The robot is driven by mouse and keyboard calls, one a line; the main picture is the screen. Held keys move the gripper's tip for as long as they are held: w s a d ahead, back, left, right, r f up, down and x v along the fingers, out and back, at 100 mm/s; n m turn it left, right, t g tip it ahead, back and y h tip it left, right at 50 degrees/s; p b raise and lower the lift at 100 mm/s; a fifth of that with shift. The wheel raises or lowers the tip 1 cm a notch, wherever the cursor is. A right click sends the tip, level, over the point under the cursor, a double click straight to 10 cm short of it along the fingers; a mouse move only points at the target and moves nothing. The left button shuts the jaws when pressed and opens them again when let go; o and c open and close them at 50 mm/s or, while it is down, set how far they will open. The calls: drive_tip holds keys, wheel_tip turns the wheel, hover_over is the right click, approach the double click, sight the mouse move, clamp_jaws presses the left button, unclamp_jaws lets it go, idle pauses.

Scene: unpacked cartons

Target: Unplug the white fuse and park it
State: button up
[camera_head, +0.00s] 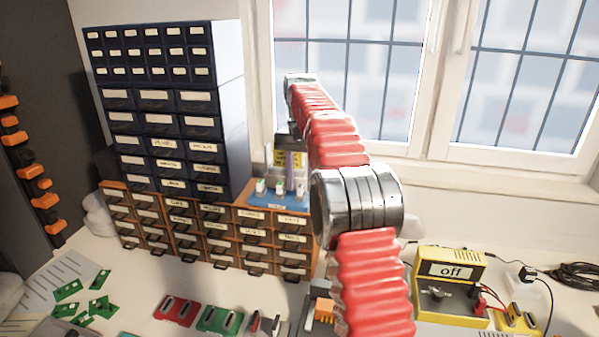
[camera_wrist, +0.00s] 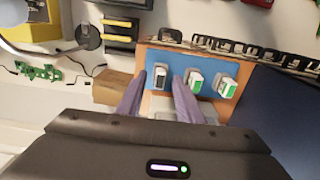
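A blue panel (camera_head: 277,205) lies on top of the orange drawer cabinet in the head view. Three small pale units stand in a row on it. In the wrist view the panel (camera_wrist: 187,69) bears a white-framed unit with a dark middle (camera_wrist: 160,76) at left, then a white-and-green unit (camera_wrist: 195,82) and another white-and-green unit (camera_wrist: 227,88). I cannot tell which is the white fuse. My gripper (camera_wrist: 157,84) is open and empty, its purple fingers either side of the left unit, seemingly above it. In the head view my gripper (camera_head: 291,178) hangs over the panel.
A tall dark blue drawer stack (camera_head: 228,90) stands left of the panel on the orange drawer cabinet (camera_head: 215,235). A cardboard-coloured block (camera_wrist: 111,88) lies by my fingers. A window is behind. A yellow meter reading "off" (camera_head: 448,283) and coloured holders (camera_head: 220,318) are on the bench.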

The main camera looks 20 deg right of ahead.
sight(299, 187)
drive_tip(key=shift+r, duration=3.5)
drive_tip(key=shift+r, duration=0.1)
drive_tip(key=s+a+r+n+t, duration=0.25)
drive_tip(key=s+a, duration=0.25)
drive_tip(key=s, duration=0.4)
drive_tip(key=s+a+r+n+t, duration=0.1)
drive_tip(key=s+a+r, duration=0.3)
drive_tip(key=s, duration=0.6)
drive_tip(key=s+a+f+n+t, duration=0.1)
drive_tip(key=s+a+f, duration=0.1)
drive_tip(key=s+f, duration=0.6)
drive_tip(key=s+a+f+n+t, duration=0.1)
drive_tip(key=s+a+f+n, duration=0.1)
drive_tip(key=s+f, duration=0.6)
drive_tip(key=s+a, duration=0.1)
drive_tip(key=s, duration=0.2)
drive_tip(key=shift+s+f, duration=0.25)
drive_tip(key=shift+s, duration=0.1)
